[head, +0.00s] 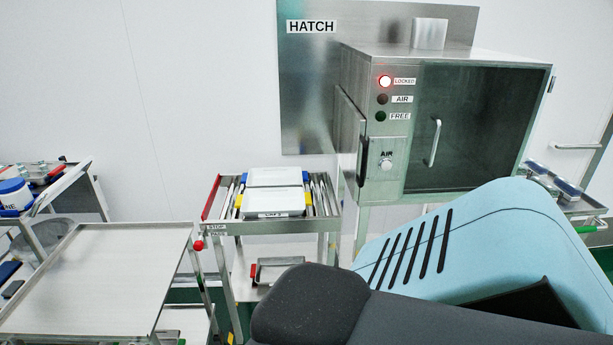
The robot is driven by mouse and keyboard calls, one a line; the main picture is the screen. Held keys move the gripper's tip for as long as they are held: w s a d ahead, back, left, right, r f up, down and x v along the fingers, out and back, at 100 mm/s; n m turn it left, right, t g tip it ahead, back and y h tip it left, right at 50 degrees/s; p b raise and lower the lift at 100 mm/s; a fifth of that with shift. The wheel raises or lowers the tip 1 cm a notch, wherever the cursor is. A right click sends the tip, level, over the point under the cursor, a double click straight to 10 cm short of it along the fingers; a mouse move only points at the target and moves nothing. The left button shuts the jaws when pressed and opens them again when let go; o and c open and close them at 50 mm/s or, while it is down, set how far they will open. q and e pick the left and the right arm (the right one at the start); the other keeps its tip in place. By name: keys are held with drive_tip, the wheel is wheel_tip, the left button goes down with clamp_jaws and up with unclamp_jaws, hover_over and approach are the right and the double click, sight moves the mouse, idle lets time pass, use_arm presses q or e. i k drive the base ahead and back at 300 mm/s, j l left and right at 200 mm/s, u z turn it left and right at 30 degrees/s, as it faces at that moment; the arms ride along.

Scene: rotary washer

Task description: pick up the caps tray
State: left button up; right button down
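The caps tray (273,202) is a pale, shallow, lidded-looking tray. Its front label is small and appears to read "CAPS". It sits on the top of a metal roller cart (273,227) in the middle of the head view. A second similar pale tray (274,177) sits right behind it. Blue and yellow pieces show at the sides of the trays. Neither of my grippers is in view. A light blue and dark grey part of my own body fills the lower right and hides the floor there.
A bare-topped cart (100,265) is at the left front. A metal pan (277,270) lies on the roller cart's lower shelf. Another cart (590,205) is at far right.

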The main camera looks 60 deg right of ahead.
sight(289, 202)
drive_tip(key=z, duration=1.75)
drive_tip(key=i+l, duration=0.7)
drive_tip(key=l, duration=0.25)
drive_tip(key=i+l, duration=0.3)
drive_tip(key=l, duration=0.15)
drive_tip(key=i+l+u, duration=0.1)
drive_tip(key=i+l, duration=0.25)
drive_tip(key=l, duration=0.15)
